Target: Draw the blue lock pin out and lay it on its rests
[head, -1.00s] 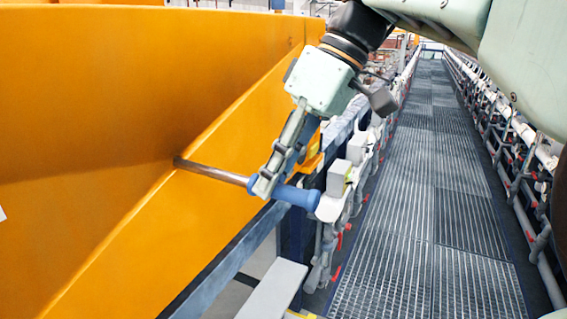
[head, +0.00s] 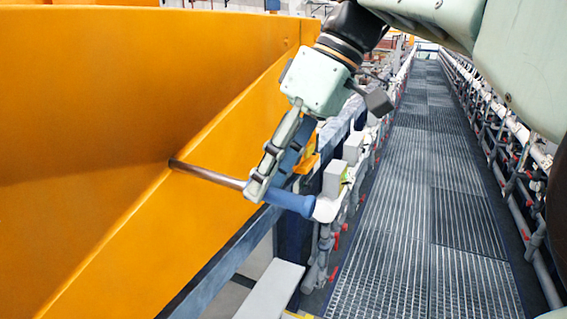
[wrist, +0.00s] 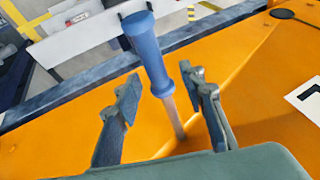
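The blue lock pin has a blue handle (head: 290,201) and a bare metal shaft (head: 205,173). The shaft runs into the orange sheet-metal body (head: 110,110) at the left. In the wrist view the blue handle (wrist: 148,52) points up and away, with a collar at its lower end. My gripper (head: 256,192) is at the pin's collar end and hides the collar in the head view. In the wrist view my gripper (wrist: 163,88) has its two fingers apart, one on each side of the pin, with gaps visible. I cannot clearly identify the rests.
Grey-white blocks (head: 333,179) stand beside the handle end, along a pipe rail. A grey beam (head: 270,290) juts out below. A dark blue edge rail (head: 225,262) borders the orange body. The grated walkway (head: 400,240) to the right is clear.

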